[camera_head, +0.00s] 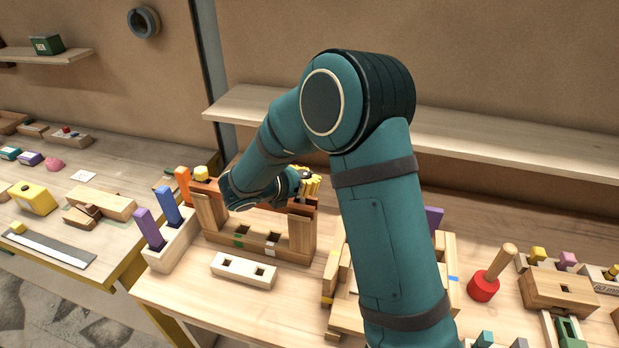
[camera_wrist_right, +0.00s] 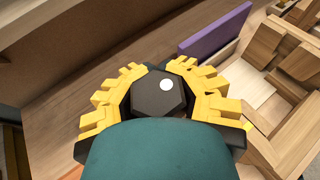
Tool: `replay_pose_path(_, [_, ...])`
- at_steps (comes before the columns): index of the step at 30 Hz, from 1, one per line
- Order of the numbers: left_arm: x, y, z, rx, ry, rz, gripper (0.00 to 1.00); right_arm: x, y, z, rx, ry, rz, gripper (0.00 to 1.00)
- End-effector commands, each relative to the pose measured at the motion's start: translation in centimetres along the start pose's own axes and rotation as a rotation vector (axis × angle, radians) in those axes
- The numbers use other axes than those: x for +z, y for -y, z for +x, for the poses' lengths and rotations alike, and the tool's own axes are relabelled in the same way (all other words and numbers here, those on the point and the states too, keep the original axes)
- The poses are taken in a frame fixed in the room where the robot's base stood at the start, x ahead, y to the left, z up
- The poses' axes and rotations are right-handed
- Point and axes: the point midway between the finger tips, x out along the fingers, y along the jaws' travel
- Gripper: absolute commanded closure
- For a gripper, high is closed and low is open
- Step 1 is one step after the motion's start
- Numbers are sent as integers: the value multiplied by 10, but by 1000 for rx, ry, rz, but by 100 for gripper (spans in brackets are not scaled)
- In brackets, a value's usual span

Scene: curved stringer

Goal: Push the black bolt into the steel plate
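My right gripper (camera_head: 308,184) has yellow, ridged fingers and hangs above the back edge of a wooden frame (camera_head: 262,246); the arm partly hides it. In the right wrist view the fingers (camera_wrist_right: 158,72) curve around a dark hexagonal part (camera_wrist_right: 160,95) with a white dot. I cannot tell whether this is a bolt head or part of the gripper, nor whether the fingers are shut. No black bolt or steel plate can be made out for certain in either view. My left gripper is not in view.
A pale block with two square holes (camera_head: 244,270) lies in front of the frame. A holder (camera_head: 172,243) with purple, blue and orange pegs stands left. A red-based peg (camera_head: 483,288) stands right. A long shelf (camera_head: 480,146) runs behind. My arm hides the table's middle.

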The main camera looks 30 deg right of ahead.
Motion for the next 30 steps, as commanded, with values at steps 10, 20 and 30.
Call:
replay_pose_path(10, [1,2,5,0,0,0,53,-8,0,3,0,1,0,100])
replay_pose_path(20, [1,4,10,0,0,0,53,-15,0,6,0,1,0,100])
replay_pose_path(30, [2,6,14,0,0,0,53,-22,0,9,0,1,0,100])
